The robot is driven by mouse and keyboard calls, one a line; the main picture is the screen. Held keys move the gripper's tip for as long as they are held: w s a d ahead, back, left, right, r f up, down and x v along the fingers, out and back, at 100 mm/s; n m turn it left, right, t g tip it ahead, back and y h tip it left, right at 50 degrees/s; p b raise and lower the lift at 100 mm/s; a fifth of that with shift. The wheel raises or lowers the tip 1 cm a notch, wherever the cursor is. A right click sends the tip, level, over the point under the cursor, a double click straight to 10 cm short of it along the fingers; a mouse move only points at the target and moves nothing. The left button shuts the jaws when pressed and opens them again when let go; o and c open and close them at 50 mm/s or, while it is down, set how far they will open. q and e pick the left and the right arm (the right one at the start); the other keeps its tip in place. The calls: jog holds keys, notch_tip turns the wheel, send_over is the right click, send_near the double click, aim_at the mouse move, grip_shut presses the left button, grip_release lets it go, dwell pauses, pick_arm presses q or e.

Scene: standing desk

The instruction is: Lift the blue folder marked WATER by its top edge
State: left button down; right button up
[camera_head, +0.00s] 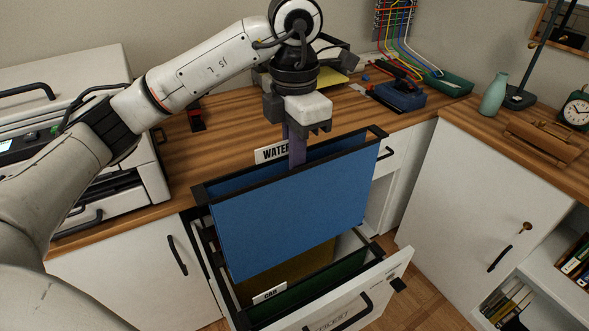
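The blue folder (290,217) hangs upright in the open drawer's opening, its broad face toward me. Its black top rails stand higher than the drawer front. A white tab reading WATER (268,154) sits at its far top edge. My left gripper (297,158) points straight down at the middle of the top edge, its fingers close together and reaching between the rails. It appears shut on the folder's top; the exact contact is partly hidden. Whether the folder's lower edge clears the drawer cannot be told. My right gripper is not in view.
The open drawer (385,283) holds an olive folder (300,272) and a green folder (325,287) with a white tab (269,293). A printer (75,90) stands left. On the wooden desktop (225,150) are a blue punch-like device (398,96), a vase (494,95) and a clock (575,110).

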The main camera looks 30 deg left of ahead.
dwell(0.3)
pick_arm(q)
notch_tip(320, 180, up, 5)
jog(key=p, duration=0.4)
jog(key=shift+s, duration=0.1)
dwell(0.4)
